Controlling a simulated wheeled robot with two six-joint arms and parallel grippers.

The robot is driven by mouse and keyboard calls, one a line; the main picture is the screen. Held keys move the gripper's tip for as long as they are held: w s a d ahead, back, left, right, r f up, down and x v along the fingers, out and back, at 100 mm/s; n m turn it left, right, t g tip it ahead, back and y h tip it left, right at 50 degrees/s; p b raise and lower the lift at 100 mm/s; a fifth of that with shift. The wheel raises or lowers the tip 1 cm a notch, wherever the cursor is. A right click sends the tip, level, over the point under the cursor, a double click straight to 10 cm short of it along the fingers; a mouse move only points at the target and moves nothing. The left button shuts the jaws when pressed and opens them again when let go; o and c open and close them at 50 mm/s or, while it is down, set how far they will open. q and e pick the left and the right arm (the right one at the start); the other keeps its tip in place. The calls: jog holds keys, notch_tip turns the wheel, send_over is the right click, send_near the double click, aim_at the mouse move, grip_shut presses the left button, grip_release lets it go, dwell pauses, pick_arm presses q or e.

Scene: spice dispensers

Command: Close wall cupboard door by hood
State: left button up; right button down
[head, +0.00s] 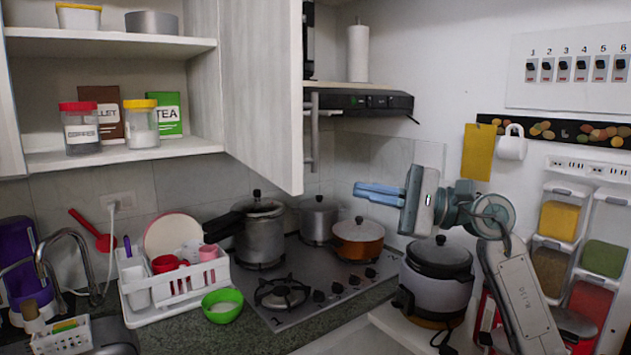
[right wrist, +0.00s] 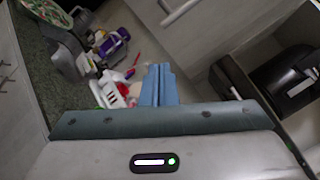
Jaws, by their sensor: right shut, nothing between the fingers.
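The wall cupboard door (head: 262,90) by the hood is a pale wood-grain panel. It stands swung open, sticking out toward me between the open shelves (head: 110,42) and the hood (head: 365,101). A metal bar handle (head: 313,135) shows at its right edge. My right gripper (head: 357,191) is shut and empty, its blue fingers pointing left. In the head view it is right of and below the door's lower corner, apart from it. The shut fingers also show in the right wrist view (right wrist: 158,84). My left gripper is not in view.
Below are a hob (head: 290,290) with several pots, a rice cooker (head: 437,275) under my right arm, a white dish rack (head: 175,285) and a green bowl (head: 222,305). Jars and boxes stand on the cupboard shelves. Spice dispensers (head: 560,220) hang at right.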

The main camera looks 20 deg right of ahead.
aim_at(315, 175)
jog(key=s+a+r+n+h, duration=0.1)
jog(key=s+r+n+h, duration=0.1)
jog(key=s+r+n, duration=0.3)
pick_arm(q)
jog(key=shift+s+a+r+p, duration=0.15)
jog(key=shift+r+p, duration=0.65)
jog(key=shift+p, duration=0.05)
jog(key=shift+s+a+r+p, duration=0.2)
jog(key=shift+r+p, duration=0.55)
jog(key=shift+p, duration=0.15)
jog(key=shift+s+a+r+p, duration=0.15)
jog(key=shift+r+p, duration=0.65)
jog(key=shift+p, duration=0.05)
pick_arm(e)
jog(key=shift+s+f+x, duration=0.1)
jog(key=shift+f+x, duration=0.1)
jog(key=shift+x, duration=1.45)
jog(key=shift+s+f+x, duration=0.1)
jog(key=shift+f+x, duration=0.1)
jog(key=shift+x, duration=1.45)
jog(key=shift+f+x, duration=0.2)
jog(key=shift+x, duration=1.45)
jog(key=shift+a+f, duration=0.1)
jog(key=shift+a, duration=0.05)
